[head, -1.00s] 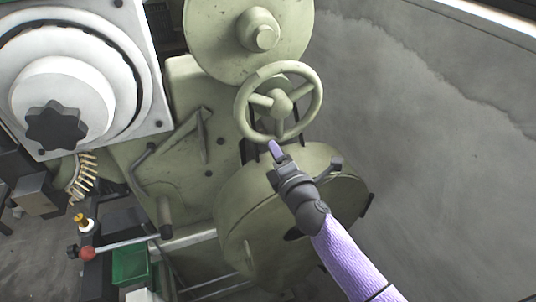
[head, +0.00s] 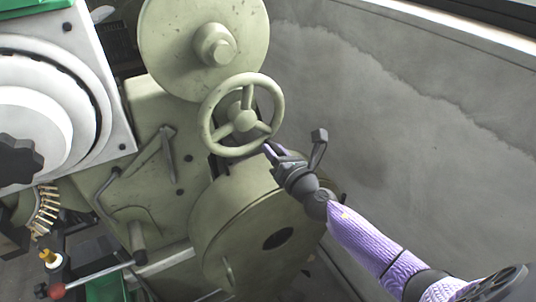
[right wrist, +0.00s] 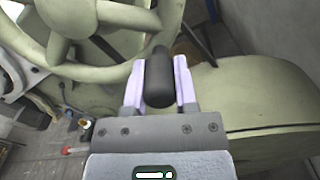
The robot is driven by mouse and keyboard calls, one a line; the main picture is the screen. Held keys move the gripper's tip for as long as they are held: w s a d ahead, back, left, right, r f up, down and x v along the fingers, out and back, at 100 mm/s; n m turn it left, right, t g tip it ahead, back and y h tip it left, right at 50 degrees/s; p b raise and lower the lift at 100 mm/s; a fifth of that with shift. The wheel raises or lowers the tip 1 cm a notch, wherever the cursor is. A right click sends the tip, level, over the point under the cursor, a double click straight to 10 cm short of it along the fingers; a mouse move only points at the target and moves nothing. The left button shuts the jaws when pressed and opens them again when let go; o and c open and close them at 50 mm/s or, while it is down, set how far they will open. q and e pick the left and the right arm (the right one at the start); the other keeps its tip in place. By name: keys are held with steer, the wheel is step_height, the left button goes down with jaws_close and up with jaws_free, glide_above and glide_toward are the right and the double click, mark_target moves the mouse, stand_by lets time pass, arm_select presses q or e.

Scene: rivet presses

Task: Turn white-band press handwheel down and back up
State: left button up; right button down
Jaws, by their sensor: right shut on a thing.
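The pale green handwheel (head: 203,119) is on the front of a pale green press (head: 150,110). I see no white band on the part in view. My right gripper (head: 272,152) is at the wheel's lower right rim. In the right wrist view, the lavender fingers of the gripper (right wrist: 159,85) are shut on the wheel's black handle (right wrist: 159,78), one on each side. The handwheel rim (right wrist: 85,72) passes just behind the handle there. In the head view the handle is hidden by the gripper. My left gripper is not in view.
A large round green housing (head: 235,225) sits just below the wheel, close under my right wrist. A white machine with a round dial (head: 40,110) stands at the left. A red-knobbed lever (head: 57,291) is at the lower left. A grey wall (head: 400,110) borders the right.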

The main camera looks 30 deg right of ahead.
steer(key=shift+d+r+n, duration=0.4)
steer(key=shift+d+n, duration=0.05)
steer(key=shift+n, duration=0.25)
steer(key=shift+c, duration=2)
jaws_free()
steer(key=shift+d, duration=0.1)
steer(key=s, duration=1)
steer(key=shift+d+b, duration=0.15)
steer(key=shift+b, duration=0.25)
